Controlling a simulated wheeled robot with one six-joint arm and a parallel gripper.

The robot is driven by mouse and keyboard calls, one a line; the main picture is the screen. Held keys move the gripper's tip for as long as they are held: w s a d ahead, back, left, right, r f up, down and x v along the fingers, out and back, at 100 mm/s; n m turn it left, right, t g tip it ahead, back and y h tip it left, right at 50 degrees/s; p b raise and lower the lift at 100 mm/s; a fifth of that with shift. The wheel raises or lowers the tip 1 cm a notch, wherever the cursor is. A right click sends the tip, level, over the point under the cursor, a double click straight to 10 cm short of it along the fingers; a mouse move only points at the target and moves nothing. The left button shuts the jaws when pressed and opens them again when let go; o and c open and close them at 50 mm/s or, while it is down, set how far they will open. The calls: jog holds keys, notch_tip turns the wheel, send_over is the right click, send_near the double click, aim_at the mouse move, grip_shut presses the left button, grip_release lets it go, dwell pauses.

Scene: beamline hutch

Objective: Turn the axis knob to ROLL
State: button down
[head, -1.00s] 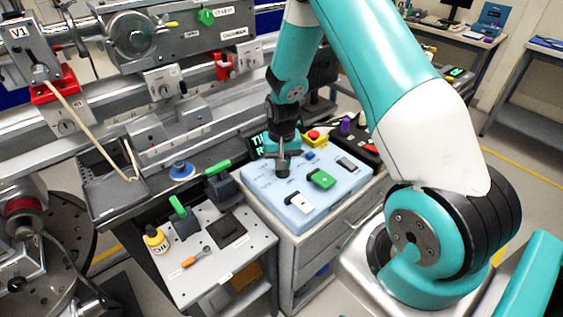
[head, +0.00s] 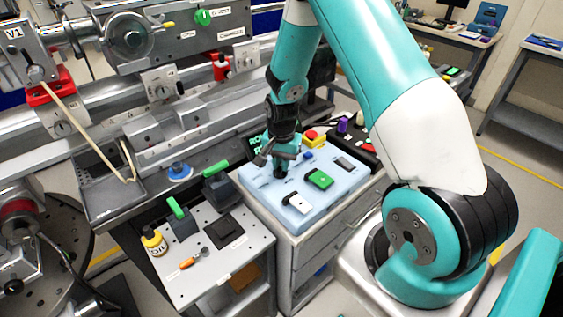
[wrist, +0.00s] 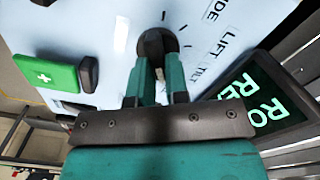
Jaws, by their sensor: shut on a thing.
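The black axis knob (head: 280,173) sits on the pale blue control panel (head: 262,186). In the wrist view the knob (wrist: 160,42) has tick marks around it and the labels LIFT and TILT to its right, with another label partly cut off. My gripper (head: 281,165) points down at the panel. In the wrist view its two teal fingers (wrist: 158,75) are shut on the knob's sides. The dark display (wrist: 265,103) beside the panel shows green letters starting RO, with RE below; the rest is cut off. The knob's pointer is hard to make out.
Close to the knob are a green button (head: 319,180), a white switch (head: 297,202) and a red-topped yellow button (head: 311,137). A tool cart (head: 222,262) with an oil bottle (head: 154,241) stands to the left. Beamline rails (head: 215,95) run behind.

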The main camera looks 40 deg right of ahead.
jog(key=c, duration=1.1)
grip_release()
jog(key=shift+r, duration=0.15)
notch_tip(320, 180, up, 17)
jog(key=shift+r+b, duration=0.1)
jog(key=shift+b, duration=0.45)
